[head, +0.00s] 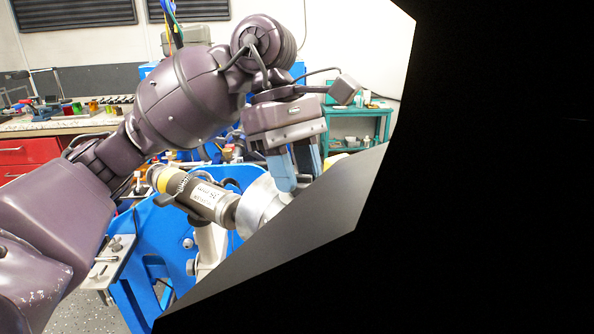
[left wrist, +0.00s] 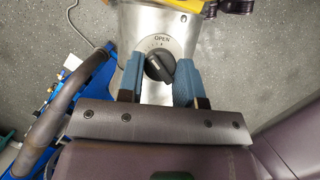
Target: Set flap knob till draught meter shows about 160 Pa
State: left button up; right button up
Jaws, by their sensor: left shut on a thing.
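The flap knob (left wrist: 159,67) is black and round with a pointer bar, on a metal duct (left wrist: 132,40) marked "OPEN" with a scale. In the left wrist view it sits between the blue fingers of my left gripper (left wrist: 160,80), which is shut on it. In the head view my left gripper (head: 296,168) reaches down at the metal duct (head: 262,203); the knob is hidden there. I cannot see the draught meter in either view. My right gripper is not in view.
A blue frame (head: 155,240) stands below and left of the duct, with a grey cylindrical unit (head: 200,195) joined to it. A grey panel (head: 310,230) and a black area fill the right of the head view. A bench (head: 60,125) stands at the back left.

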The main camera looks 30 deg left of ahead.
pick_arm(q)
jog(key=o, duration=0.8)
jog(key=shift+o, duration=0.7)
jog(key=shift+r, duration=0.1)
jog(key=v, duration=1)
jog(key=shift+a+r, duration=0.15)
jog(key=shift+r, duration=0.15)
